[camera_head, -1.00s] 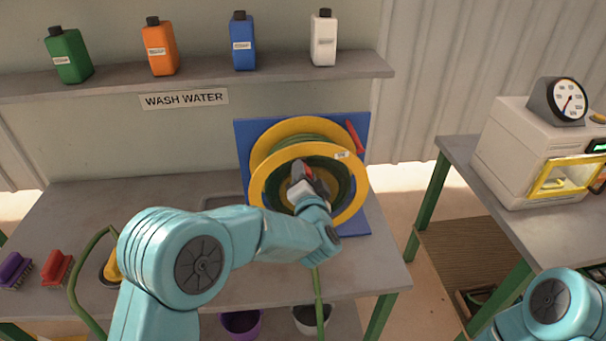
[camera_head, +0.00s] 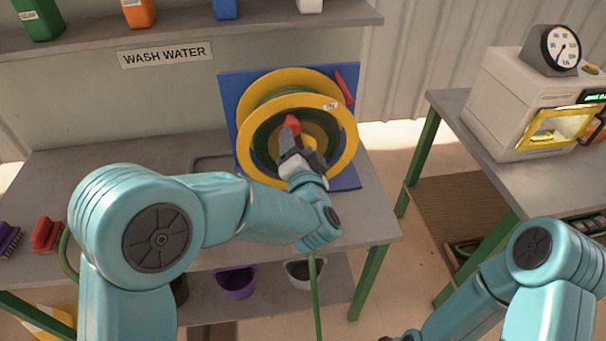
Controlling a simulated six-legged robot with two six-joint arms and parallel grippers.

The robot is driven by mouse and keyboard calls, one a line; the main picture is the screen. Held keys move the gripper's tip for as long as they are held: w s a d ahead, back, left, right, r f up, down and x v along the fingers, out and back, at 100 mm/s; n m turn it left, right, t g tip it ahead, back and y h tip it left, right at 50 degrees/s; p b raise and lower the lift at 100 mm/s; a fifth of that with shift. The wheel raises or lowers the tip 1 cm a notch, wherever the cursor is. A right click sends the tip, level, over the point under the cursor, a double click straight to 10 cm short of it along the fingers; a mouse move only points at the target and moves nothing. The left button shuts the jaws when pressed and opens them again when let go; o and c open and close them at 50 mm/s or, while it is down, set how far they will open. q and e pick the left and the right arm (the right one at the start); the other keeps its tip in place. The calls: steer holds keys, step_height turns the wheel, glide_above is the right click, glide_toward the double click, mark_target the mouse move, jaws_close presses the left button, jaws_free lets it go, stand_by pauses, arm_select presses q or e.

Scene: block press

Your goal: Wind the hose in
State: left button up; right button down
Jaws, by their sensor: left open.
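The hose reel (camera_head: 345,140) has yellow rims and stands against a blue board (camera_head: 228,92) at the back of the bench. Dark green hose is wound inside the reel. A lighter green hose (camera_head: 316,295) hangs down in front of the bench below my left wrist. My left gripper (camera_head: 297,140) is open in front of the reel's centre, with a red knob (camera_head: 292,124) at its fingertips. I cannot tell whether the fingers touch the knob. My right arm is at the lower right; its gripper is mostly cut off by the bottom edge.
A shelf with several bottles runs above the bench. Brushes (camera_head: 46,234) lie at the bench's left. A purple pot (camera_head: 236,282) and a grey pot (camera_head: 300,272) sit below. A second bench (camera_head: 470,130) at the right holds a white machine (camera_head: 520,100) with a gauge.

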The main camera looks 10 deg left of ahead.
arm_select(q)
steer(key=b+v, duration=0.1)
steer(key=v, duration=0.8)
